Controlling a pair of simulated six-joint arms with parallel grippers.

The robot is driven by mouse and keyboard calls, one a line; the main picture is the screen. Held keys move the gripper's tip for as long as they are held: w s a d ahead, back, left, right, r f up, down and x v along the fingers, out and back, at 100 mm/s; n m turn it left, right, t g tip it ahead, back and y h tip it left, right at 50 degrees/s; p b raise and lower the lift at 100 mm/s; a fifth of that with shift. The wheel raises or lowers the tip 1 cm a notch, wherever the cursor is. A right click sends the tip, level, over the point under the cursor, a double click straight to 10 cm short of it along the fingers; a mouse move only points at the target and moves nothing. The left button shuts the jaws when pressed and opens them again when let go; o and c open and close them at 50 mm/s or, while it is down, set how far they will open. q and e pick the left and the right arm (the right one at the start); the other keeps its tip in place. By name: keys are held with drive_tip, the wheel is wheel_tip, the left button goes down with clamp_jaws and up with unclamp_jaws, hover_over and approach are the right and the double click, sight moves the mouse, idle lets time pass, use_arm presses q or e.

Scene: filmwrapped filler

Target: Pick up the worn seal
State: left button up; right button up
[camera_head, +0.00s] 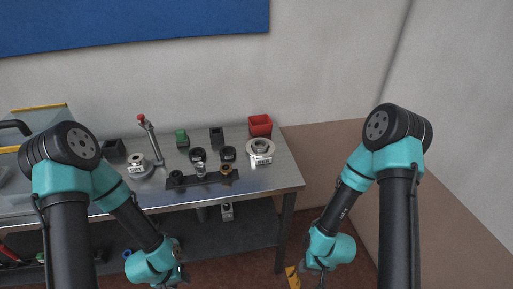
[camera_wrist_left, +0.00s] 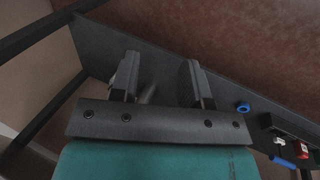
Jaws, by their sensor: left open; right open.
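Several small dark ring-like parts stand on the metal table: two black ones (camera_head: 198,155) (camera_head: 228,153) behind a low dark rack, and a black one (camera_head: 177,176) and a brown-topped one (camera_head: 225,170) at the rack. I cannot tell which, if any, is the worn seal. My left gripper (camera_wrist_left: 158,80) is open and empty in the left wrist view, pointing at the dark lower shelf. In the head view my left arm ends low, in front of the table and below its top. My right arm ends right of the table, its gripper (camera_head: 316,274) small and apart from everything on the table.
The table (camera_head: 275,180) also holds a red bin (camera_head: 260,125), a green box (camera_head: 182,138), a silver round part (camera_head: 259,150) and a red-knobbed lever stand (camera_head: 150,140). A blue ring (camera_wrist_left: 243,107) lies on the lower shelf. The table's front right is clear.

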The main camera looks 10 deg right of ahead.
use_arm(q)
drive_tip(key=shift+o, duration=0.2)
idle(0.3)
drive_tip(key=o, duration=1)
